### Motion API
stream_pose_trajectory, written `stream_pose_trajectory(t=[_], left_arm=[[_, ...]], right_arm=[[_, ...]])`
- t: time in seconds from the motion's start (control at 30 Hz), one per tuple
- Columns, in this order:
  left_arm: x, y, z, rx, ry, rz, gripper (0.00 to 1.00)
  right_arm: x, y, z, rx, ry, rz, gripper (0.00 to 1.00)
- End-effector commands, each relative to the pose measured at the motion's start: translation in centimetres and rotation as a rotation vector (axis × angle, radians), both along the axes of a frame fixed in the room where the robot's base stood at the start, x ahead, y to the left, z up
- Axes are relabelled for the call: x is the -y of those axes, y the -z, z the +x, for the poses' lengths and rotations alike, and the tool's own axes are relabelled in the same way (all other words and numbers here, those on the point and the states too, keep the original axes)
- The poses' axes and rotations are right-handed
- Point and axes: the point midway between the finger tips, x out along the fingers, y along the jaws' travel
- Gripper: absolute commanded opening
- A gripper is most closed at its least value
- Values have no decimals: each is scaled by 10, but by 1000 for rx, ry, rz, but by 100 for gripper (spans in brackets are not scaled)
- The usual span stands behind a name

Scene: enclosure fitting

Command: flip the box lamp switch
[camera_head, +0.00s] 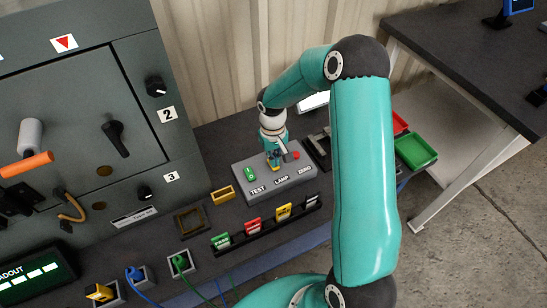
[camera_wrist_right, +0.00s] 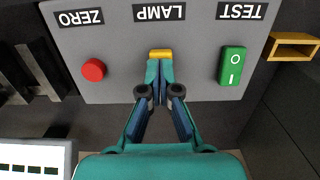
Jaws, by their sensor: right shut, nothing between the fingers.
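The grey switch box (camera_head: 302,184) stands on the dark bench, labelled TEST, LAMP and ZERO. In the right wrist view the box (camera_wrist_right: 120,60) appears upside down. The yellow lamp switch (camera_wrist_right: 160,54) sits by the LAMP label, right at the tips of my right gripper (camera_wrist_right: 160,68). The fingers are shut with nothing between them; whether they touch the switch I cannot tell. In the head view my right gripper (camera_head: 274,160) reaches down over the box, hiding most of the lamp switch. My left gripper is not in view.
A green rocker (camera_wrist_right: 232,66) and a red button (camera_wrist_right: 93,70) flank the lamp switch. A yellow bracket (camera_head: 222,195) stands left of the box. Coloured tags (camera_head: 253,226) stand in front. A large grey panel (camera_head: 90,110) rises at the left.

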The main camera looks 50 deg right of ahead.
Motion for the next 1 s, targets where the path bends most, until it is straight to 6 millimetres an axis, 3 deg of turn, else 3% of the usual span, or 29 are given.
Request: stream_pose_trajectory(t=[0.17,0.43,0.5,0.8,1.0], left_arm=[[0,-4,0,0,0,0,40],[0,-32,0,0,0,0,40],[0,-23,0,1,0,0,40],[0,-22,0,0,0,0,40],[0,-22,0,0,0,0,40]], right_arm=[[0,-4,-1,-3,0,0,0],[0,-49,2,-1,0,0,0],[1,-58,4,3,0,-2,0],[2,-117,7,2,0,-1,0],[2,-136,8,0,-1,0,0]])
